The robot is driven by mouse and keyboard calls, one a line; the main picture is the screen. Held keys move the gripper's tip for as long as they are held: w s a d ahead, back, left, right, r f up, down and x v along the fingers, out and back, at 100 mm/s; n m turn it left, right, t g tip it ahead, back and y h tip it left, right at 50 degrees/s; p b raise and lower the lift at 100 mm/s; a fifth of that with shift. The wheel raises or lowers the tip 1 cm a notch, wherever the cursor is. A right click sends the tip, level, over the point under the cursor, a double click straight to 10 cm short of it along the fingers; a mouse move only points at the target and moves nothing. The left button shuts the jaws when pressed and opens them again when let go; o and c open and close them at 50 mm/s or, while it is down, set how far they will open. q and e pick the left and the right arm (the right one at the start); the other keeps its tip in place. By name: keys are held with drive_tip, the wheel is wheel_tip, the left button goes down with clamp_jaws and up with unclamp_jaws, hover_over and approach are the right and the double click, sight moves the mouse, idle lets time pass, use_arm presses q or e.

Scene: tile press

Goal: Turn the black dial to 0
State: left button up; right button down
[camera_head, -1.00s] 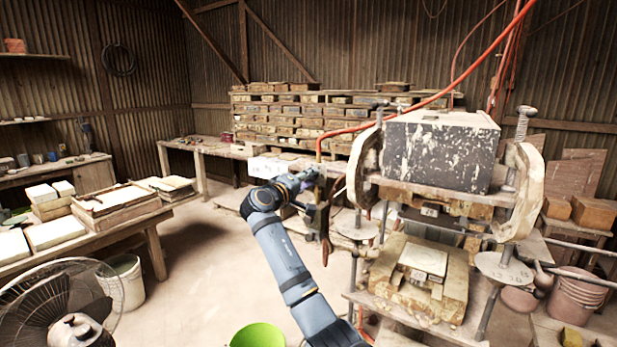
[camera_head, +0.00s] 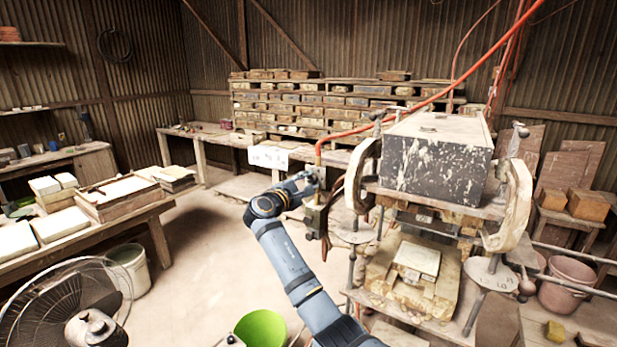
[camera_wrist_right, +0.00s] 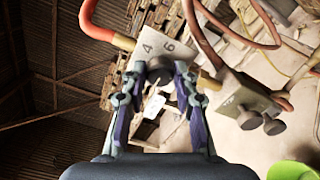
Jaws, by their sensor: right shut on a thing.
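The black dial (camera_wrist_right: 160,72) shows in the right wrist view, partly hidden between my right gripper's fingertips. It sits on a pale metal plate (camera_wrist_right: 157,45) with the numerals 4 and 6 in view; the other marks and any 0 are hidden or out of view. My right gripper (camera_wrist_right: 160,75) is shut on the dial, one finger at each side. In the head view my right gripper (camera_head: 316,181) is at the valve fittings left of the press; the dial is too small and covered there to read. My left gripper is not in view.
The press (camera_head: 437,160) stands just right of my right gripper. A red-orange hose (camera_head: 400,117) runs above it. In the wrist view a grey box (camera_wrist_right: 243,100) with two dark knobs lies to the right. A green bucket (camera_head: 262,328) is on the floor, lower middle.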

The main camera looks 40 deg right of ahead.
drive_tip(key=shift+n+p, duration=0.35)
drive_tip(key=shift+n, duration=0.15)
drive_tip(key=shift+f, duration=0.1)
drive_tip(key=c, duration=1)
unclamp_jaws()
drive_tip(key=shift+a, duration=0.1)
drive_tip(key=v, duration=1.2)
